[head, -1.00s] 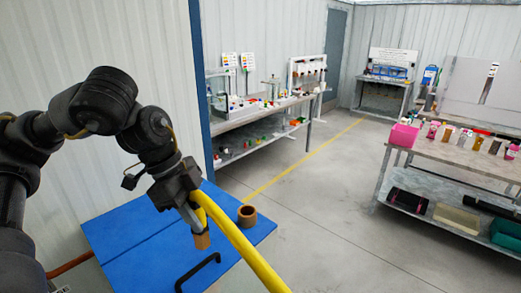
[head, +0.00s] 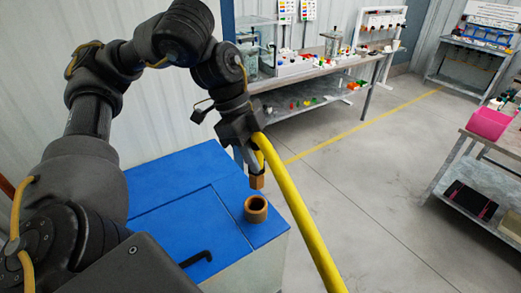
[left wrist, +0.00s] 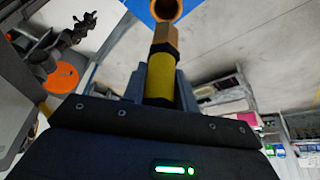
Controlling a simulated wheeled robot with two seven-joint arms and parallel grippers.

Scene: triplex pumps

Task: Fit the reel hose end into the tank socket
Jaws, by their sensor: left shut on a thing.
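The yellow reel hose (head: 300,205) hangs from my left gripper (head: 254,172) and runs down to the bottom edge of the head view. Its brass hose end (head: 257,182) points down, just above the tank socket. The socket (head: 256,209) is an upright brown ring on the blue tank top (head: 180,232). A gap shows between the hose end and the socket. In the left wrist view the brass end (left wrist: 165,38) sticks out beyond the jaws, with the socket's round opening (left wrist: 166,8) just past it. My left gripper is shut on the hose. My right gripper is out of view.
A black handle (head: 197,258) lies on the tank top near its front. A workbench (head: 320,72) with small parts stands along the back wall. A shelf table with a pink box (head: 488,123) is at the right. The floor between is clear.

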